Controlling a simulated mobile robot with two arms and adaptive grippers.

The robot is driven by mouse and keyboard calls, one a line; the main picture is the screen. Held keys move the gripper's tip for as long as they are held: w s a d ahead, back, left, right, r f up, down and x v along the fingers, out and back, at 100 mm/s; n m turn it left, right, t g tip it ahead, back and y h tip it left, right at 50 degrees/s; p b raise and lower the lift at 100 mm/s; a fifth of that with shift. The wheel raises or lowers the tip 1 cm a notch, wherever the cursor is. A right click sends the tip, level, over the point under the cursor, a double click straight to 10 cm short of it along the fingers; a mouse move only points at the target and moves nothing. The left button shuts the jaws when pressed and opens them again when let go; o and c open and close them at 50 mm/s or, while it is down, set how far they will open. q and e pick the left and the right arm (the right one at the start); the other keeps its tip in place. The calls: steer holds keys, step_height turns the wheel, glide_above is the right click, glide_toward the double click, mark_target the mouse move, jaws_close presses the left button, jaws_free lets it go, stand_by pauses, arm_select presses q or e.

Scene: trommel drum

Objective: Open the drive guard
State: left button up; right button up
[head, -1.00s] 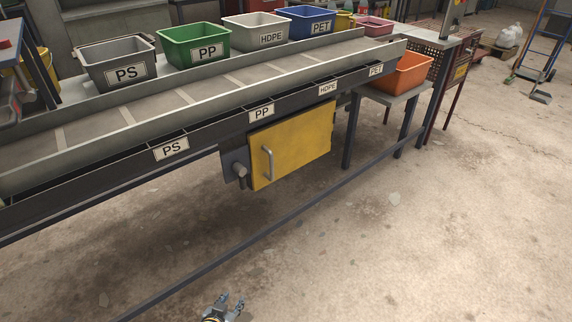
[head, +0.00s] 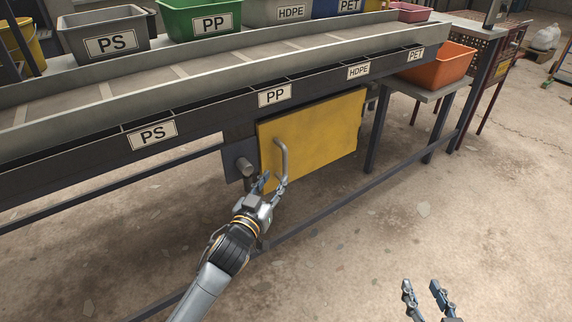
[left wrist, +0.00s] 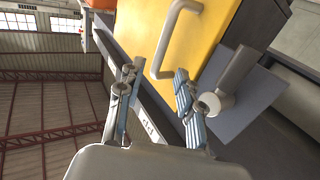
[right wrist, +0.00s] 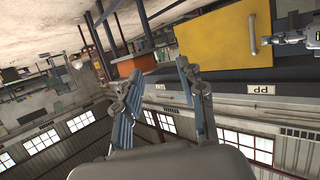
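The drive guard is a yellow panel (head: 325,130) under the sorting bench, and it looks closed. Its grey bar handle (head: 282,158) is near the left edge. My left gripper (head: 270,184) is open at the lower end of the handle. In the left wrist view the fingers (left wrist: 155,76) are apart, with the handle (left wrist: 178,38) just ahead of them; contact cannot be told. A grey cylindrical knob (head: 244,167) on a dark plate sits left of the guard, close to the left gripper. My right gripper (head: 422,286) is open and empty, over the floor at lower right.
The bench's long dark edge (head: 205,120) runs above the guard. A low rail (head: 335,205) crosses below it near my left arm. An orange bin (head: 440,66) stands on a side table at right.

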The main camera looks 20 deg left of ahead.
mark_target(284, 164)
arm_select(q)
steer(key=w, duration=0.2)
steer(key=w+b, duration=0.1)
steer(key=w, duration=0.5)
steer(key=shift+d+b, duration=0.25)
steer(key=shift+b, duration=0.15)
steer(key=shift+w, duration=0.35)
arm_select(e)
step_height(284, 164, up, 9)
steer(key=w+a+t+y, duration=0.1)
steer(key=t, duration=0.4)
steer(key=shift+w+a+t+y, duration=0.3)
steer(key=shift+a+t+y, duration=0.05)
steer(key=shift+t+y, duration=0.05)
arm_select(q)
jaws_close()
